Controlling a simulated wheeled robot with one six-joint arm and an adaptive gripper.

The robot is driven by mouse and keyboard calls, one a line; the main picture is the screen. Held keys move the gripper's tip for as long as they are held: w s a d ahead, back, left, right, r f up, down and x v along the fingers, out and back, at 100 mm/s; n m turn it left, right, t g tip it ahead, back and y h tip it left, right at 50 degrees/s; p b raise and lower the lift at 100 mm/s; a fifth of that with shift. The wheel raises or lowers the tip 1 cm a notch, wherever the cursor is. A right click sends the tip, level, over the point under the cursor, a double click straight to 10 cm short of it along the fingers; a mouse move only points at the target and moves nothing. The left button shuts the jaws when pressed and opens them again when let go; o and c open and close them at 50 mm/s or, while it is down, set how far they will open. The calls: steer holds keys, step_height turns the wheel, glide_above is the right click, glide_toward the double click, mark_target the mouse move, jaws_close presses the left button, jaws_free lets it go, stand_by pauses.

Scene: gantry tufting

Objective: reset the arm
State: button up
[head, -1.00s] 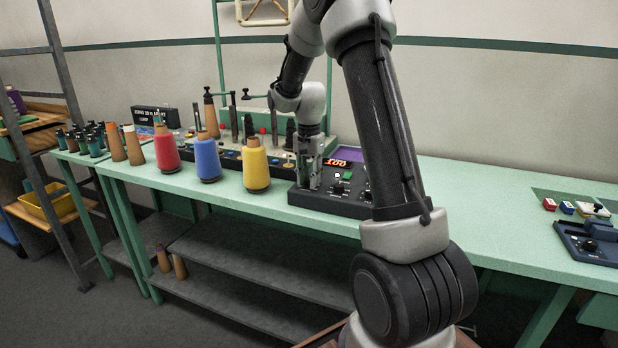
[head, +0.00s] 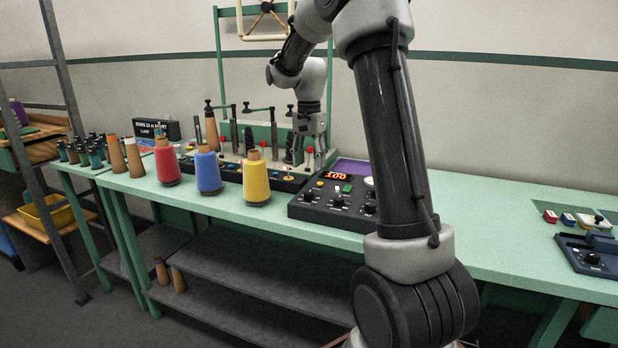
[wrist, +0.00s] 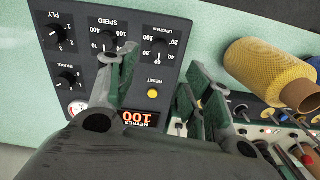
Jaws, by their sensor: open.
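My gripper (head: 309,150) is open and empty above the green bench, just behind the control box. The black control box (head: 312,210) has several knobs, a red lit display and a green button in the head view. In the wrist view the control panel (wrist: 85,75) lies below my fingers, with labels for ply, brake, speed and length. A yellow reset button (wrist: 152,93) and a display reading 100 (wrist: 138,117) show between my fingers (wrist: 160,85). The gripper touches nothing that I can see.
Red (head: 167,163), blue (head: 208,172) and yellow (head: 256,182) thread cones stand left of the control box. Behind them is a row of posts and spindles. A dark blue device (head: 590,255) sits at the right.

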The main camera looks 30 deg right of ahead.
step_height(320, 180, up, 2)
steer(key=shift+r, duration=0.1)
stand_by(0.5)
steer(key=s+a+r+n+t, duration=0.1)
steer(key=s+n, duration=0.3)
steer(key=s, duration=0.6)
steer(key=s+a+r+n+t, duration=0.1)
steer(key=s+a+n+t, duration=0.1)
steer(key=s, duration=0.8)
steer(key=s+a+r+n+t, duration=0.1)
steer(key=s+a+n, duration=0.3)
steer(key=s, duration=0.6)
steer(key=shift+s+r+n, duration=0.4)
steer(key=shift+n, duration=0.6)
